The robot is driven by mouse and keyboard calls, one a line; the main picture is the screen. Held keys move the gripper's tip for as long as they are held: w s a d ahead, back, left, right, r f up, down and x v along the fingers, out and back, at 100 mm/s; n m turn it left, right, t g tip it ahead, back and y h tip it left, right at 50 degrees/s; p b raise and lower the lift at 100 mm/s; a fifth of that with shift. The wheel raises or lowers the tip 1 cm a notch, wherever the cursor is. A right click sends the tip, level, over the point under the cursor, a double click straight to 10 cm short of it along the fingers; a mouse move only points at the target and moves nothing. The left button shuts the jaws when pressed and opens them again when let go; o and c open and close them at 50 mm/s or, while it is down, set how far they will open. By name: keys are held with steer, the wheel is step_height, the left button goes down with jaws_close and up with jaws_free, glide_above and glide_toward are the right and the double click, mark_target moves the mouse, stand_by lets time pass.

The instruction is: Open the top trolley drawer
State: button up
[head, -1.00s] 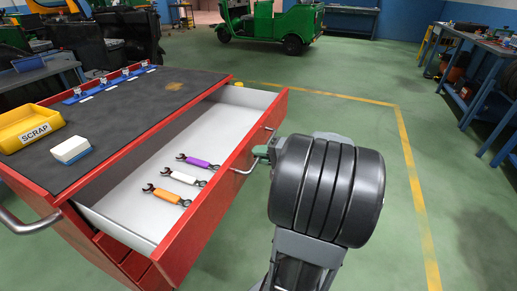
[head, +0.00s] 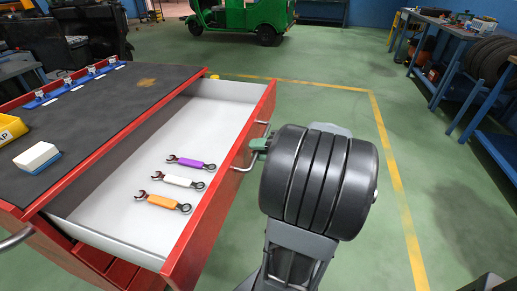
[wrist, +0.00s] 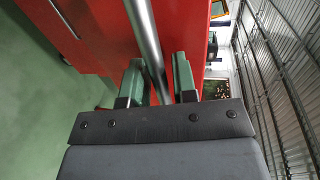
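The top trolley drawer (head: 185,145) is pulled well out of the red trolley, and its pale inside shows. A purple wrench (head: 190,163), a white wrench (head: 178,181) and an orange wrench (head: 163,202) lie in it. The drawer's metal handle (head: 243,167) is on its red front. My gripper (head: 262,146) is at this handle, its green fingers partly hidden behind my wrist.
The trolley's dark top (head: 90,110) carries a yellow scrap bin (head: 8,130) and a white-and-blue block (head: 37,156). A blue workbench (head: 455,60) stands at the right, and a green rickshaw (head: 245,15) is at the back. The green floor right of the drawer is clear.

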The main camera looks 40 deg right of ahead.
steer(key=shift+o, duration=1.1)
steer(key=p+v, duration=0.2)
steer(key=v, duration=1.1)
steer(key=shift+s+d, duration=0.3)
